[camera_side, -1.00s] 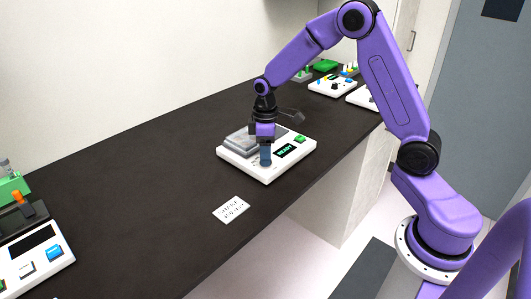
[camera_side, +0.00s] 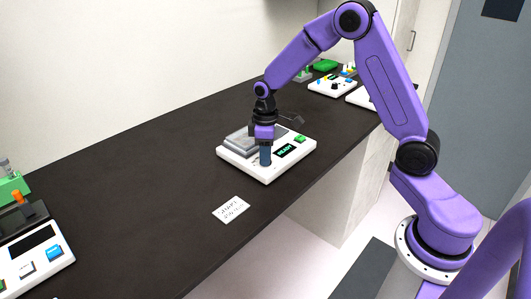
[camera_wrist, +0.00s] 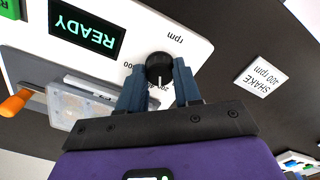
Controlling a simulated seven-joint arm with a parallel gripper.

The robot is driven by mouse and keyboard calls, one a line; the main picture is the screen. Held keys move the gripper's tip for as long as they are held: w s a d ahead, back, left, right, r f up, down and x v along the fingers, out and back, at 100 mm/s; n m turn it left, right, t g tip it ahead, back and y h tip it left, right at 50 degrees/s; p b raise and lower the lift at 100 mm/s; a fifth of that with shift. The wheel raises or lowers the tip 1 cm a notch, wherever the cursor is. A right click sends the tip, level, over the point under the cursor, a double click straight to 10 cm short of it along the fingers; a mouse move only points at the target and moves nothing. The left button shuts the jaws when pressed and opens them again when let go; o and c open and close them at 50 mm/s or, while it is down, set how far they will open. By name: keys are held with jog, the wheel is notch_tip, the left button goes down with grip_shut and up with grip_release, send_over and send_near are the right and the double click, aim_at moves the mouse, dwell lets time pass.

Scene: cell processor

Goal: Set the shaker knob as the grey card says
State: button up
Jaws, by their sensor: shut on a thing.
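The white shaker (camera_side: 262,172) stands on the dark bench, with a flat grey platform (camera_side: 240,141) and a screen (camera_wrist: 87,30) reading READY in green. Its black round knob (camera_wrist: 159,68) has a white pointer line, which points toward the bottom of the wrist view, near a partly hidden dial number that looks like 200. My gripper (camera_wrist: 160,80) is shut on the knob, one blue finger on each side; it also shows in the side view (camera_side: 265,157). The card (camera_wrist: 261,76) reads "SHAKE 400 rpm"; it also lies in front of the shaker in the side view (camera_side: 231,210).
A clear plate (camera_wrist: 78,105) and an orange-tipped part (camera_wrist: 14,103) show at the left of the wrist view. A green button (camera_side: 299,139) is beside the screen. Another device with a blue button (camera_side: 54,253) stands at the near left. More devices (camera_side: 333,85) stand at the back.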

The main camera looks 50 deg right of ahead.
jog(key=shift+m, duration=2.4)
jog(key=o, duration=1)
jog(key=shift+o, duration=0.2)
notch_tip(320, 180, up, 18)
jog(key=shift+f, duration=0.25)
